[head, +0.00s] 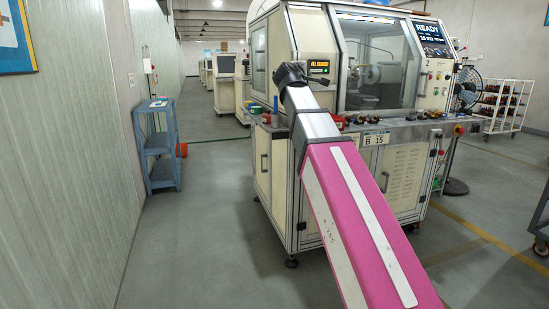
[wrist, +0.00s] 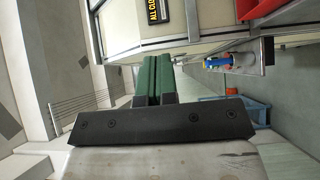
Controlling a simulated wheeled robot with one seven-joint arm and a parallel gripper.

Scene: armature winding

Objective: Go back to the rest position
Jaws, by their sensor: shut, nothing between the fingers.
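My gripper shows in the wrist view (wrist: 153,80), with its two green fingers side by side and shut with nothing between them. In the head view, my pink and grey arm reaches up from the lower right toward the front left of the winding machine (head: 278,175). The dark end of my arm (head: 291,75) stands above the machine's front ledge, below and left of a lit "ALL CLOSED" sign (head: 319,67). The sign also shows at the top of the wrist view (wrist: 154,10).
A blue shelf (head: 160,145) stands by the left wall. Small parts, including a red one (head: 340,121), lie on the machine's ledge. A fan (head: 467,90) and a white rack (head: 510,98) stand at the right. The floor (head: 195,245) left of the machine is clear.

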